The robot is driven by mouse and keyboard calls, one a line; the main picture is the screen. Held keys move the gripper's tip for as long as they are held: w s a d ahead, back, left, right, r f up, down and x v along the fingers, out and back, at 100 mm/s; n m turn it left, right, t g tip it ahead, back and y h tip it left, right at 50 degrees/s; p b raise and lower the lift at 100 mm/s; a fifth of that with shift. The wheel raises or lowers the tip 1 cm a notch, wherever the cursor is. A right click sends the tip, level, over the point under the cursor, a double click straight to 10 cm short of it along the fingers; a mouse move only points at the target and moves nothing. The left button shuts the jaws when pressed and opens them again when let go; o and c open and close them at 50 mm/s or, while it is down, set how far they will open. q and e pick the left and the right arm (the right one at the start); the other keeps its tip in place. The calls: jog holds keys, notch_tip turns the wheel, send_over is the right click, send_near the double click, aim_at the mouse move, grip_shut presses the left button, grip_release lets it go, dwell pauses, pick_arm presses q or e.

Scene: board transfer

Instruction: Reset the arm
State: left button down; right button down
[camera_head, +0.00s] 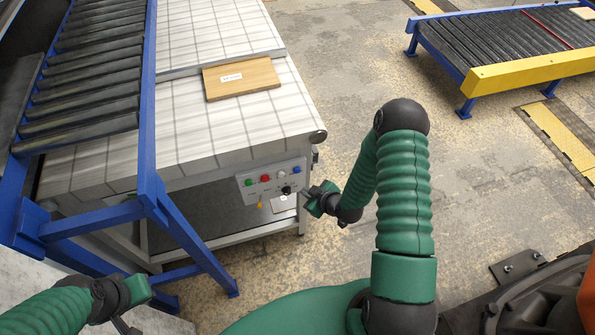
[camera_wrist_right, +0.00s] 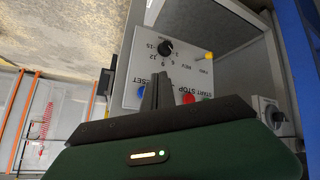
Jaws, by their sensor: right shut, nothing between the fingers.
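My right gripper (camera_head: 308,195) is shut and empty, in front of the control panel (camera_head: 256,190) on the side of the conveyor table. In the right wrist view the shut fingers (camera_wrist_right: 158,92) point at the panel (camera_wrist_right: 190,60), which appears upside down, between a blue button (camera_wrist_right: 140,92) and a red button (camera_wrist_right: 188,97). Whether they touch it I cannot tell. A black knob (camera_wrist_right: 165,47) and a yellow button (camera_wrist_right: 208,56) also show. My left arm's end (camera_head: 125,300) is at the lower left; its fingers are not clear.
A wooden board (camera_head: 250,80) with a white label lies on the conveyor table (camera_head: 220,30). A roller conveyor with a blue frame (camera_head: 148,90) stands at the left. Another roller conveyor with a yellow end (camera_head: 520,75) is at the upper right. Open floor (camera_head: 330,75) lies between.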

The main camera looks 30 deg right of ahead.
dwell(0.7)
jog(key=s+a+r+m+g, duration=0.2)
jog(key=s+a+r, duration=0.4)
jog(key=r, duration=0.4)
jog(key=s+a+r+m+g, duration=0.2)
jog(key=s+a+r+g, duration=0.2)
jog(key=s+r, duration=0.3)
notch_tip(320, 180, up, 4)
jog(key=shift+s+a+r+m+g+h, duration=0.1)
jog(key=shift+s+a+m+g+h, duration=0.3)
jog(key=shift+a, duration=0.45)
jog(key=shift+d, duration=0.25)
